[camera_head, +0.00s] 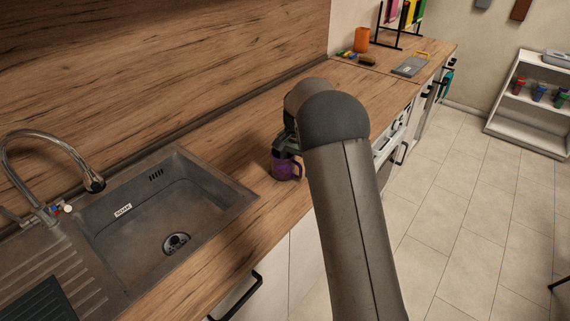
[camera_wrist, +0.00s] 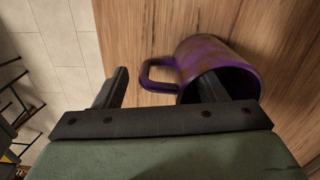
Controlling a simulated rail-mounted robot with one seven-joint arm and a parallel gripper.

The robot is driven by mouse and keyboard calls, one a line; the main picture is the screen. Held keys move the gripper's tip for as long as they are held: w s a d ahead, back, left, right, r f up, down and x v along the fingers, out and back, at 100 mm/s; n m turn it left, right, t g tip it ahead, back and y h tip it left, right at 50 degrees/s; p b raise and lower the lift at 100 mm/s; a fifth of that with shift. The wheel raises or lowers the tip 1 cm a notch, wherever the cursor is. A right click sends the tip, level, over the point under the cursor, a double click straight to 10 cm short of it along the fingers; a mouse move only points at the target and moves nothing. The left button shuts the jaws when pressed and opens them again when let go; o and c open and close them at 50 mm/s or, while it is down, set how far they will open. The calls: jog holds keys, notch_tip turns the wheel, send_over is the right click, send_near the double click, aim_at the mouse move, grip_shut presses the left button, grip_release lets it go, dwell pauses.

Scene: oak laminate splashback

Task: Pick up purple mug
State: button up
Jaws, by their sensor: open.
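The purple mug (camera_head: 284,168) stands on the wooden worktop to the right of the sink, directly below my gripper (camera_head: 288,147). My arm hides part of the gripper in the head view. In the wrist view the mug (camera_wrist: 205,52) has its dark mouth facing the camera and its handle (camera_wrist: 146,76) pointing left. My open gripper (camera_wrist: 161,88) has its right finger over or inside the mouth. The left finger is beyond the handle, so handle and near wall lie between the fingers. I cannot tell whether either finger touches the mug.
The sink (camera_head: 165,212) with its tap (camera_head: 55,150) lies left of the mug. The wooden splashback (camera_head: 150,70) rises behind. Farther along the worktop are an orange container (camera_head: 362,39) and a grey board (camera_head: 411,66). The worktop's front edge is close to the mug.

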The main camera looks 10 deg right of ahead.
jog(key=shift+f, duration=1.3)
jog(key=c, duration=1.4)
jog(key=shift+r, duration=0.1)
jog(key=shift+r, duration=1)
jog(key=s+d+r+b, duration=0.4)
jog(key=s+d+r, duration=0.1)
jog(key=s+r, duration=0.6)
jog(key=shift+s+d+b, duration=0.3)
jog(key=shift+s+d, duration=0.1)
jog(key=shift+s, duration=0.45)
